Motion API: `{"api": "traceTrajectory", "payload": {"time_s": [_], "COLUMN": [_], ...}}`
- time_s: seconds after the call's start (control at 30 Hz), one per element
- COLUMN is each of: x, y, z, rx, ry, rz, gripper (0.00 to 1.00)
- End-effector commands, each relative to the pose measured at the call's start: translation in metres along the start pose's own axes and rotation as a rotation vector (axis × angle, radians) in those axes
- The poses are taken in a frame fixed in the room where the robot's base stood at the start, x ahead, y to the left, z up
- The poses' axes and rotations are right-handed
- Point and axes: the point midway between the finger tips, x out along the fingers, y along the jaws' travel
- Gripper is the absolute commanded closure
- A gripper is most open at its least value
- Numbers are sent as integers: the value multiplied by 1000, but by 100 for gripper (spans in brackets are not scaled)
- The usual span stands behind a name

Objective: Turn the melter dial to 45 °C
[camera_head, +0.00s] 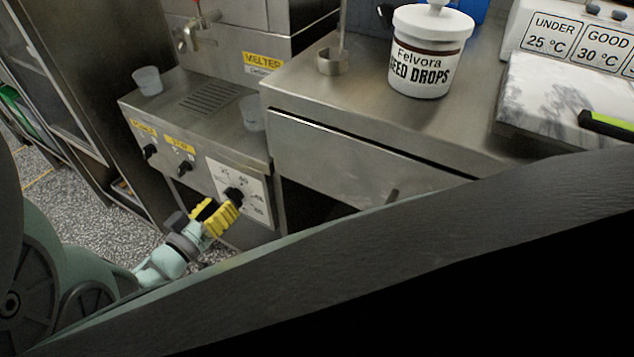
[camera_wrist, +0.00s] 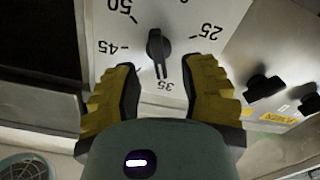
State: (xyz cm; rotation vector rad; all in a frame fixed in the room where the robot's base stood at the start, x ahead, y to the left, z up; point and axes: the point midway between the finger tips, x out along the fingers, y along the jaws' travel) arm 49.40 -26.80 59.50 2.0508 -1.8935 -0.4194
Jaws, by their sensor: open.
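The melter dial's black knob (camera_wrist: 157,45) sits on a white plate (camera_wrist: 185,15) with printed numbers. In the wrist view its narrow lower end lies toward 35. The 45 mark (camera_wrist: 106,47) is left of the knob. Other numbers seen are 50 and 25; some marks are hidden behind the fingers. My gripper (camera_wrist: 162,70) is open, its yellow-padded fingers either side of the knob's lower end, with visible gaps. In the head view the knob (camera_head: 233,195) is on the melter's front, close to my gripper (camera_head: 222,206). Whether the fingertips reach the knob's depth I cannot tell.
Two more black knobs (camera_wrist: 263,84) stand right of the plate in the wrist view. The melter (camera_head: 195,125) carries clear cups (camera_head: 148,81) on top. A steel counter (camera_head: 310,85) stands beside it, with a white seed drops jar (camera_head: 432,50). My arm blocks the lower head view.

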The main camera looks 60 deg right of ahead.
Motion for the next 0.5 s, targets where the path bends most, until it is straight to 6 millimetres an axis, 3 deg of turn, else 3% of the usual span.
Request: {"api": "traceTrajectory", "payload": {"time_s": [0.2, 0.5], "x": [28, 36], "y": [1, 2], "z": [2, 1], "rx": [-1, -1], "ry": [-2, -2], "rz": [4, 4], "gripper": [59, 59]}}
